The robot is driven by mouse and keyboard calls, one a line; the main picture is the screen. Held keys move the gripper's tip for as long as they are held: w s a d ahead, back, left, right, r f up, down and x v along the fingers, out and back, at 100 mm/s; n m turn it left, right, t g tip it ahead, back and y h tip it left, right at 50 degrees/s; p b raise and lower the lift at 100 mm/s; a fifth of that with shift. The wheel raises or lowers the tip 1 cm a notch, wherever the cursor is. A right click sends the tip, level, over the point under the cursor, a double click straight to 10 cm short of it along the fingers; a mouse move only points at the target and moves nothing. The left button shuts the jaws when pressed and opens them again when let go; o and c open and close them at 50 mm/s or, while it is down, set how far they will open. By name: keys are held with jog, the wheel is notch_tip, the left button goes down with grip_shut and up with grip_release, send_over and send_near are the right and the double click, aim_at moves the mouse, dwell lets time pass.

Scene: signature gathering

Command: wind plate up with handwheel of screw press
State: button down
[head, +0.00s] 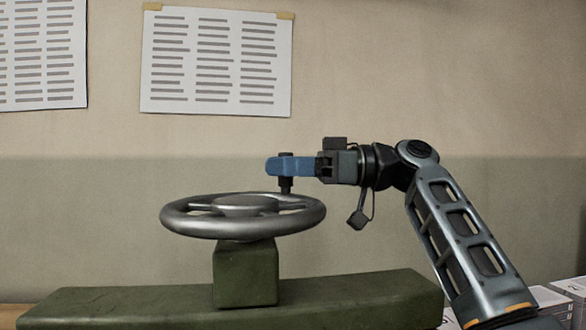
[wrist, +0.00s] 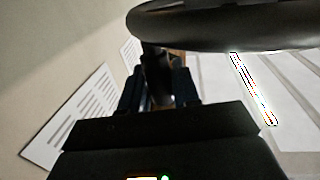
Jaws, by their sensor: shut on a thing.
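The grey metal handwheel (head: 242,217) of the screw press lies flat on top of a green block in the head view. My gripper (head: 288,167), with blue fingers, is shut on the dark upright handle (head: 286,187) at the wheel's far right rim. In the wrist view the wheel's dark rim (wrist: 220,25) crosses the top, and my gripper's fingers (wrist: 158,88) stand on either side of the handle. The green press frame (head: 350,293) runs along the bottom of the head view. The plate is not in view.
Printed sheets (head: 216,60) hang on the beige wall behind the press. White stacks of paper (head: 555,303) stand at the lower right, partly behind my arm.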

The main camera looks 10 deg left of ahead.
jog(key=shift+w+a, duration=0.3)
jog(key=shift+a, duration=0.55)
jog(key=c, duration=1)
grip_release()
jog(key=shift+o, duration=0.2)
jog(key=w+d, duration=0.1)
jog(key=d, duration=0.6)
jog(key=shift+d+b, duration=0.35)
jog(key=shift+b, duration=0.1)
